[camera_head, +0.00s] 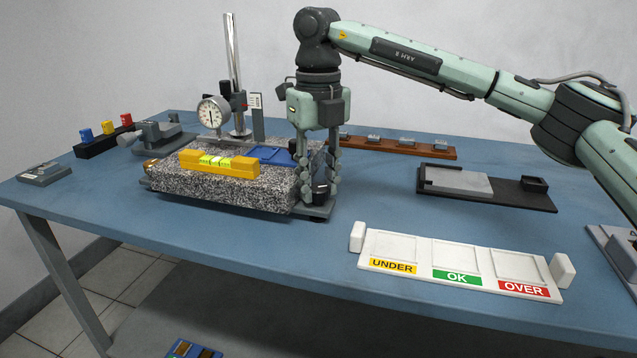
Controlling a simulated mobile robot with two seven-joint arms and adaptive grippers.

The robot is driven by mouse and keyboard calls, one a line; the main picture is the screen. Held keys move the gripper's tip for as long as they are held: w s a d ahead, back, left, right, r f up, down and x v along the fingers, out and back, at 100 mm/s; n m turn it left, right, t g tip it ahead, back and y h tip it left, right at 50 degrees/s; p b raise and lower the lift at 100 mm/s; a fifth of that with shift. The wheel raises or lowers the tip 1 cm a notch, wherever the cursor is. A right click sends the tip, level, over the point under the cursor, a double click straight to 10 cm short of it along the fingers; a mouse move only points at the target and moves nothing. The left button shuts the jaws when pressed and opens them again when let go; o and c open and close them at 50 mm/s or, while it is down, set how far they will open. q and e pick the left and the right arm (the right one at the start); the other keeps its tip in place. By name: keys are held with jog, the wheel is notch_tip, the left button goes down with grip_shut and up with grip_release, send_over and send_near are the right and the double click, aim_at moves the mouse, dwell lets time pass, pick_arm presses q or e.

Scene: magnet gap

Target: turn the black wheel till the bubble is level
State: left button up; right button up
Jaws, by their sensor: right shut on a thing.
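A yellow spirit level (219,163) lies on the speckled granite block (225,192), its greenish vial facing up. The bubble's exact place in the vial is too small to tell. My right gripper (319,196) points down at the right end of the block, near its front right corner. Its fingers are shut on a small black thing (320,190) low beside the block, which appears to be the black wheel. The fingers hide most of it. My left gripper is not in view.
A dial gauge (213,113) on a steel post (233,70) stands behind the block. A white tray marked UNDER, OK, OVER (415,250) lies at the front right. A black fixture (500,193) and a brown rack (430,153) stand farther back. Blue table is clear between.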

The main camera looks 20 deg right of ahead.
aim_at(319, 187)
jog(key=shift+m, duration=1)
jog(key=o, duration=1.2)
jog(key=shift+c, duration=0.2)
jog(key=shift+r, duration=0.1)
jog(key=shift+r, duration=3.9)
